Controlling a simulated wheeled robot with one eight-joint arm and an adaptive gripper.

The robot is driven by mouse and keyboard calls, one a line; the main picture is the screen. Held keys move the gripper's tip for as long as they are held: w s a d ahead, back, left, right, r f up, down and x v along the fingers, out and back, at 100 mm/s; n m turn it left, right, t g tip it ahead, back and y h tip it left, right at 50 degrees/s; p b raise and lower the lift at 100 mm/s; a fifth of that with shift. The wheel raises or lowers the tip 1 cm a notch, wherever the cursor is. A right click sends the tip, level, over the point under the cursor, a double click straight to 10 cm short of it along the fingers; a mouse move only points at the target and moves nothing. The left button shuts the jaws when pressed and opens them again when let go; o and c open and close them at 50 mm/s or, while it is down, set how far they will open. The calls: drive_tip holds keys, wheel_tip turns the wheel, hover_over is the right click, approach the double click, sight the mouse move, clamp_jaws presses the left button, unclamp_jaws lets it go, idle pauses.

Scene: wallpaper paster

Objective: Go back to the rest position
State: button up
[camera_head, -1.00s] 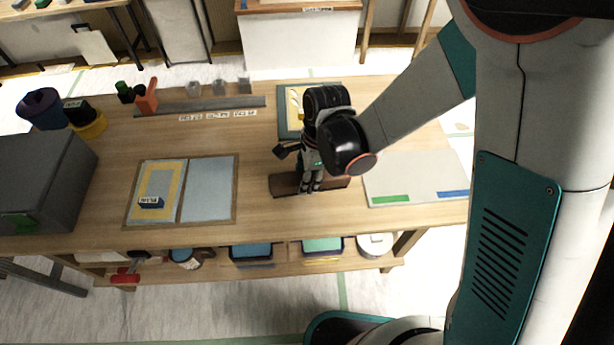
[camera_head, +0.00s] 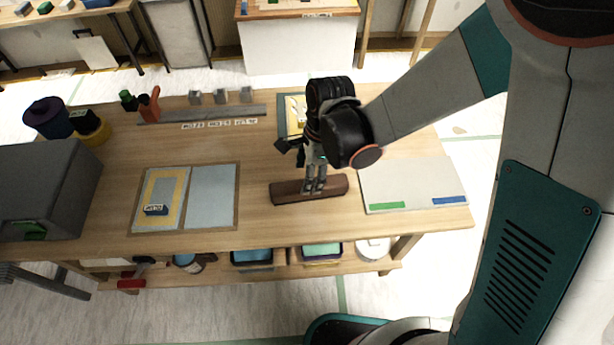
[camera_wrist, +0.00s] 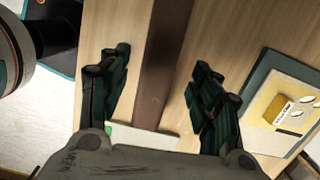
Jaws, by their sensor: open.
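My gripper (camera_head: 316,186) is above the brown bar (camera_head: 283,193) on the workbench, pointing down. In the wrist view its two dark fingers stand wide apart, and my gripper (camera_wrist: 160,85) is open with nothing held. The brown bar (camera_wrist: 165,60) runs lengthwise between the fingers in that view, apart from both. My arm reaches in from the right side of the head view.
A wooden frame with two panels (camera_head: 210,195) lies left of the bar. A pale board (camera_head: 410,180) with green and blue strips lies right. A grey box (camera_head: 45,185) stands at the left edge. A teal-edged board (camera_head: 286,115) lies behind my gripper.

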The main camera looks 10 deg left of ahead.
wheel_tip(320, 180, up, 8)
drive_tip(key=d+p, duration=0.1)
drive_tip(key=p, duration=0.1)
drive_tip(key=shift+w, duration=0.2)
